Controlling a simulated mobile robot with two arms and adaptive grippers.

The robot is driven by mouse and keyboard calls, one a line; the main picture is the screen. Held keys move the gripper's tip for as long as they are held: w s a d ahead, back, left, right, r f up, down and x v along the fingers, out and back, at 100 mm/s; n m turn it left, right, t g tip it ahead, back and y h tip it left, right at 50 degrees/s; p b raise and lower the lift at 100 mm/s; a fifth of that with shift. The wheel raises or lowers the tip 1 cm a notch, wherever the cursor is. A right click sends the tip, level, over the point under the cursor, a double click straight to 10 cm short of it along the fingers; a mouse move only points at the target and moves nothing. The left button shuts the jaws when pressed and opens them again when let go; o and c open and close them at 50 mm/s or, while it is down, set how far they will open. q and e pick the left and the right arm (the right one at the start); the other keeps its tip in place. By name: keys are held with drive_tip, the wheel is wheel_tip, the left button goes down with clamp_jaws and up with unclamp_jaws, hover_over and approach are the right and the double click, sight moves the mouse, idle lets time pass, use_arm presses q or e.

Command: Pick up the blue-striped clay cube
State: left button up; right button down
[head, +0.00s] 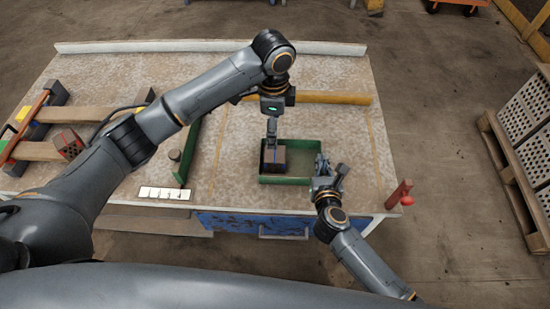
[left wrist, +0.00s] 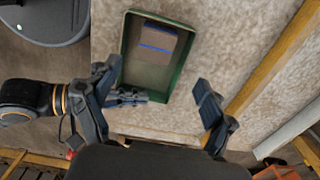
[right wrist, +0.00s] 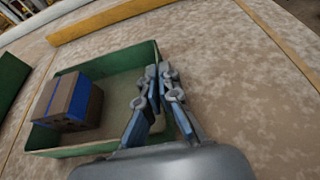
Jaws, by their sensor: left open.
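The blue-striped clay cube (head: 275,160) is a brown block in the left part of a shallow green tray (head: 300,181) on the table. Its blue stripe shows in the left wrist view (left wrist: 152,43) and the right wrist view (right wrist: 62,101). My left gripper (head: 271,132) is open and empty above the tray, by the cube's far side in the head view; its spread fingers (left wrist: 158,95) show apart from the cube.
A yellow bar (head: 325,98) lies behind the tray. A red clamp (head: 399,194) is at the front right corner. Wooden boards and blocks fill the far left.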

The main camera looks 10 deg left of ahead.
sight(275, 154)
use_arm(q)
wheel_tip(275, 154, down, 7)
drive_tip(key=shift+r, duration=0.15)
drive_tip(key=shift+s+d+f, duration=0.1)
drive_tip(key=shift+s+f, duration=0.05)
drive_tip(key=shift+f, duration=1.2)
drive_tip(key=shift+s+d+f, duration=0.1)
drive_tip(key=shift+f, duration=1.2)
drive_tip(key=c, duration=1.2)
